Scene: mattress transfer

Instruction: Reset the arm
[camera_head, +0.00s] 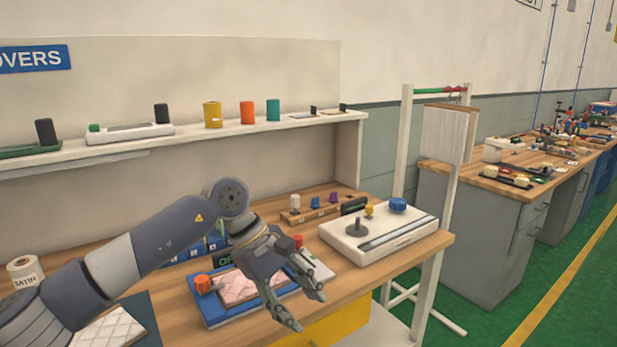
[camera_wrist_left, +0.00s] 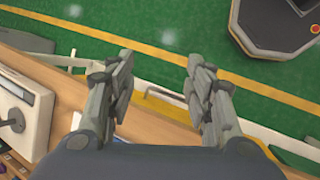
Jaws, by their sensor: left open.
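My left gripper (camera_head: 308,310) is open and empty in the head view, its fingers spread above the front edge of the wooden bench (camera_head: 420,250). In the left wrist view my left gripper (camera_wrist_left: 160,95) also shows open, with the bench edge, a yellow panel and green floor behind it. My left arm reaches in from the left over a blue tray (camera_head: 215,318) that holds a small pink quilted pad (camera_head: 240,287). The arm hides part of the tray. My right gripper is not in view.
A white device with a blue knob (camera_head: 385,232) stands at the bench's right end. A white quilted piece (camera_head: 110,330) lies at lower left. A shelf (camera_head: 230,130) with coloured cylinders runs behind. A white frame (camera_head: 402,150) stands right of the bench. Green floor lies beyond.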

